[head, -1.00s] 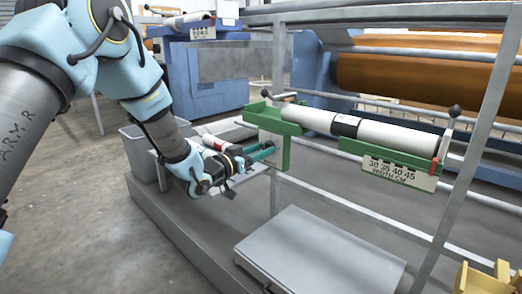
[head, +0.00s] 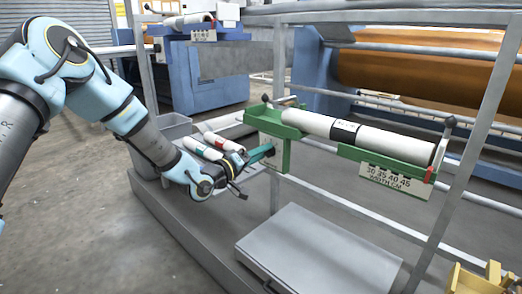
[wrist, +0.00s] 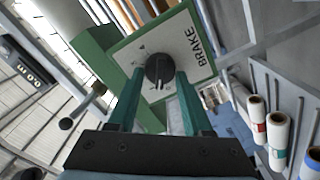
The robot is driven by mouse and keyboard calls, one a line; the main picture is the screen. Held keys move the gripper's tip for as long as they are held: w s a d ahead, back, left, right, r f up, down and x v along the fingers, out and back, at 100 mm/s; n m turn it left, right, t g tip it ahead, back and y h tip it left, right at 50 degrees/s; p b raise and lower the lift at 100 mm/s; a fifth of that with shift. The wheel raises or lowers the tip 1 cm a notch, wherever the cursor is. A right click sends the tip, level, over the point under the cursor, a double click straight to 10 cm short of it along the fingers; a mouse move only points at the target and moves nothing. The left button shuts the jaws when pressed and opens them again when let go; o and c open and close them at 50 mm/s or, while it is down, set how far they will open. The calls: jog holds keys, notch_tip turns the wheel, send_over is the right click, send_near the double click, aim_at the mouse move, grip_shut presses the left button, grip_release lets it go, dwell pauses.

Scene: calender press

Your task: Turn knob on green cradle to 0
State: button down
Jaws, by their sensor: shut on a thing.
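The green cradle (head: 398,160) holds a white roll (head: 390,141) with a black band on the press frame. The cradle's left end carries a white plate marked BRAKE (wrist: 195,48) with a round black knob (wrist: 159,71), seen in the wrist view. My gripper (head: 268,150) reaches the left end of the cradle from the left. In the wrist view, its teal fingers (wrist: 160,75) are on either side of the knob and shut on it. The knob's raised ridge points roughly down in that view. The scale marks around it are too small to read.
White rolls (head: 198,147) lie left of my gripper, near a grey bin (head: 172,127). They also show at the wrist view's right (wrist: 278,130). A grey flat case (head: 318,255) lies below the cradle. A metal upright (head: 470,150) stands at the right.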

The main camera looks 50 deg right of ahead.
jog(key=n+p, duration=0.1)
jog(key=n, duration=0.3)
jog(key=shift+f+n, duration=0.1)
jog(key=shift+n, duration=0.3)
dwell(0.4)
jog(key=shift+c, duration=1.7)
grip_release()
jog(key=a, duration=1)
jog(key=shift+w+a, duration=0.35)
jog(key=shift+a, duration=0.05)
